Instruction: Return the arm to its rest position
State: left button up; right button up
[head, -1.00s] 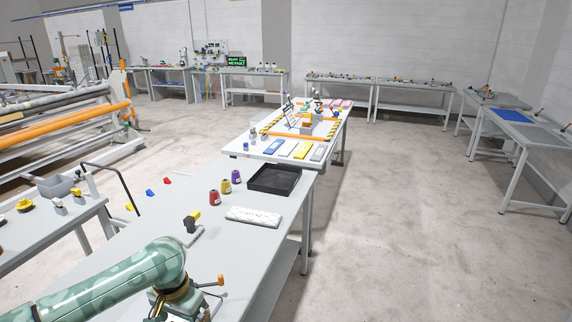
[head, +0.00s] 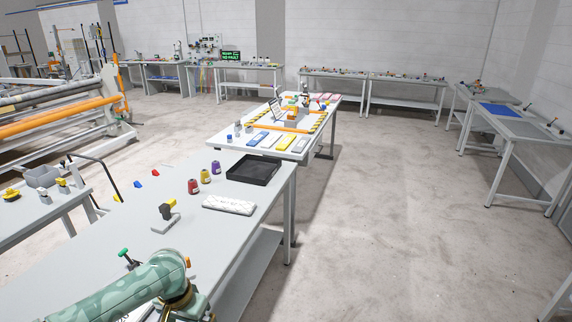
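My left arm (head: 115,295), green and patterned, comes in from the lower left in the head view. It bends at a joint with a brass-coloured band (head: 180,297) and goes down out of the bottom of the picture. It is over the near end of the long grey table (head: 100,245). I cannot see my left gripper or its fingers. My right arm and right gripper are not in view.
A green-handled item (head: 125,253) and an orange knob (head: 188,262) show close behind my arm. Open floor (head: 385,230) lies right.

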pick_arm(q)
notch_tip(320, 180, down, 15)
jog(key=s+n+t+b, duration=0.1)
jog(key=s+b, duration=0.1)
jog(key=s, duration=0.1)
jog(key=s+a+f+b, duration=0.2)
jog(key=s+a+f, duration=0.1)
jog(key=s+f, duration=1.5)
jog(key=s, duration=0.5)
jog(key=s+f+m+b, duration=0.1)
jog(key=s+f, duration=0.3)
jog(key=s, duration=0.5)
jog(key=s+f, duration=0.5)
jog(key=s, duration=0.4)
jog(key=shift+s+m+g+y+b, duration=0.2)
jog(key=shift+m+g+y+b, duration=0.1)
jog(key=shift+m+y+b, duration=0.1)
